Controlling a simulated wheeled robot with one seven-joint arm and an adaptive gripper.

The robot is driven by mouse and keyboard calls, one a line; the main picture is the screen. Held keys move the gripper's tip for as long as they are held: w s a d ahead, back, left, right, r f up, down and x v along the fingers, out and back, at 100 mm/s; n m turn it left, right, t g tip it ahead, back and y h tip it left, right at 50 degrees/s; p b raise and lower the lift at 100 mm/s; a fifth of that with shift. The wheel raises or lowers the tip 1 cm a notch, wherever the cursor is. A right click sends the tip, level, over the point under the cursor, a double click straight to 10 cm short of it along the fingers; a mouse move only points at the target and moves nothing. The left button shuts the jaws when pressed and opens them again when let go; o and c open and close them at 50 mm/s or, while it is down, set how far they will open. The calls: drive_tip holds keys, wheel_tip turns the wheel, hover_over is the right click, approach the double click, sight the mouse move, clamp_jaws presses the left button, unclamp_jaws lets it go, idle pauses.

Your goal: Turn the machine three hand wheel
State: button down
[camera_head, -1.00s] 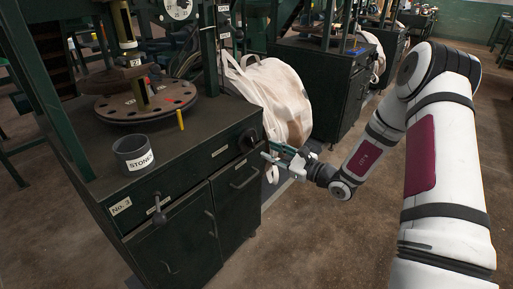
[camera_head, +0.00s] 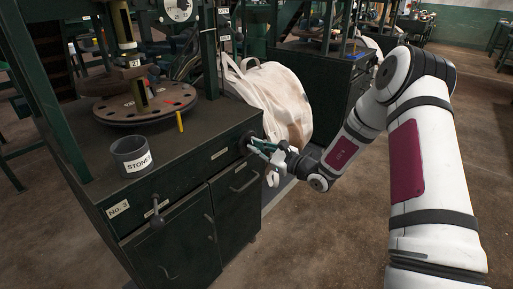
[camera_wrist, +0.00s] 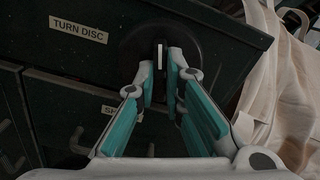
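The machine marked No. 3 is a dark green cabinet (camera_head: 185,170). A black round hand wheel or knob (camera_head: 245,141) sits near the right end of its front. In the wrist view, the dark round knob (camera_wrist: 135,48), with a pale upright strip (camera_wrist: 160,55), is right of a "TURN DISC" label (camera_wrist: 79,29). My gripper (camera_head: 257,146) points at the knob from the right in the head view. In the wrist view its teal-padded fingers (camera_wrist: 161,80) are apart, on either side of the strip's line. I cannot tell whether they touch the knob.
A pale hanging bag (camera_head: 275,95) is close behind my gripper. A crank with a ball end (camera_head: 157,213) juts from the cabinet's left front. A "STONES" cup (camera_head: 132,155), a yellow peg (camera_head: 180,121) and a round disc (camera_head: 135,105) are on top. The floor in front is clear.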

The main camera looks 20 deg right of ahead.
drive_tip(key=shift+m+p, duration=0.35)
drive_tip(key=shift+m, duration=0.05)
drive_tip(key=m+p, duration=1)
drive_tip(key=m, duration=0.6)
drive_tip(key=shift+d+f, duration=0.1)
drive_tip(key=shift+m, duration=0.3)
idle(0.4)
drive_tip(key=c, duration=1.7)
unclamp_jaws()
drive_tip(key=shift+d, duration=0.1)
